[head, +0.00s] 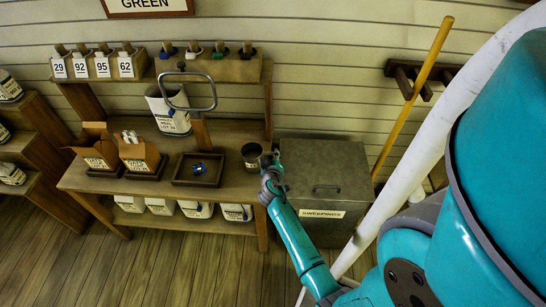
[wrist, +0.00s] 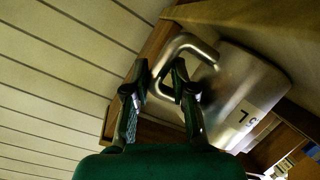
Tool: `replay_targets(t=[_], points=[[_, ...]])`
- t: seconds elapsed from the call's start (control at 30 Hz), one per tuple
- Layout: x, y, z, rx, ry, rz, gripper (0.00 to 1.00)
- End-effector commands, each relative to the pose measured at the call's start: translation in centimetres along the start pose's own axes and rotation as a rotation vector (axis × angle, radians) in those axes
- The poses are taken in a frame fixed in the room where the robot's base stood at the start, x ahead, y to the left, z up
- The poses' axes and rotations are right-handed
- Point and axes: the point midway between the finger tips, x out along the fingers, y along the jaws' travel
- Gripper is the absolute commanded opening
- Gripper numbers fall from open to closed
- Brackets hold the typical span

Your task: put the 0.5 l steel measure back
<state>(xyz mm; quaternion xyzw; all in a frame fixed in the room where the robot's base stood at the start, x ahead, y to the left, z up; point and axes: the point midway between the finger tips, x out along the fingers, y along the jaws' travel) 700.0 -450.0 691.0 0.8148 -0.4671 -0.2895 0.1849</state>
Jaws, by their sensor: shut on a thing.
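The steel measure (wrist: 245,85) is a shiny metal cup with a looped handle and a white label, partly readable as an "L" with a small figure. In the wrist view my gripper (wrist: 161,68) has its fingers on either side of the handle and is shut on it. In the head view the measure (head: 252,155) is a small dark cup at the right end of the wooden bench, with my gripper (head: 268,172) just to its right. I cannot tell whether its base touches the bench top.
The bench (head: 225,133) holds a dark tray (head: 196,183) with a blue item, two open boxes (head: 95,155) and a labelled bag (head: 168,113) under a metal loop. A grey sweepings bin (head: 325,180) stands close on the right. A shelf with numbered tags (head: 102,67) is behind.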

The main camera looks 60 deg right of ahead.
Motion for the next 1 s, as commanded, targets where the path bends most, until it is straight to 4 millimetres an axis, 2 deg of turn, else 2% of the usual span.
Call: replay_targets(t=[0.17,0.2,0.27,0.3,0.67,0.77,1.0], points=[[0.0,-0.1,0.2,-0.002,-0.002,-0.001,0.0],[0.0,-0.1,0.3,-0.003,-0.004,-0.001,0.32],[0.0,-0.1,0.3,-0.003,-0.004,-0.002,0.47],[0.0,-0.1,0.2,-0.003,-0.004,-0.001,0.5],[-0.5,-0.2,0.2,-0.003,-0.003,-0.002,0.5],[-1.6,-0.2,0.2,-0.003,-0.003,-0.003,0.5],[-6.3,-0.2,0.2,-0.003,-0.002,-0.004,0.5]])
